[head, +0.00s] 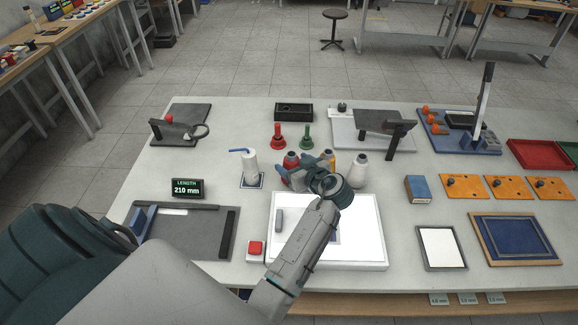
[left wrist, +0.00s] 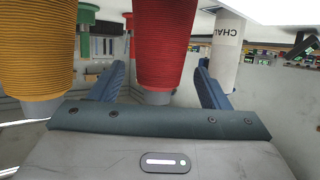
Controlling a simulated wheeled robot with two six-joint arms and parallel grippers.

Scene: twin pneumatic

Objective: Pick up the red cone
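The red cone (head: 291,160) is a thread-wound cone standing on the table, partly hidden behind my left gripper (head: 305,172) in the head view. In the left wrist view, which looks upside down, the red cone (left wrist: 163,45) shows between the two blue fingers of my left gripper (left wrist: 160,85). The fingers are apart, one on each side of it, with gaps visible; I cannot tell how deep the cone sits between them. A yellow cone (head: 328,157) stands beside it, also in the left wrist view (left wrist: 42,50). My right gripper is not in view.
A white cone (head: 358,171) stands right of the yellow one. A white bottle (head: 250,167) with a blue spout stands left. Red (head: 278,137) and green (head: 307,138) handled pieces stand behind. A white board (head: 365,250) lies under my arm.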

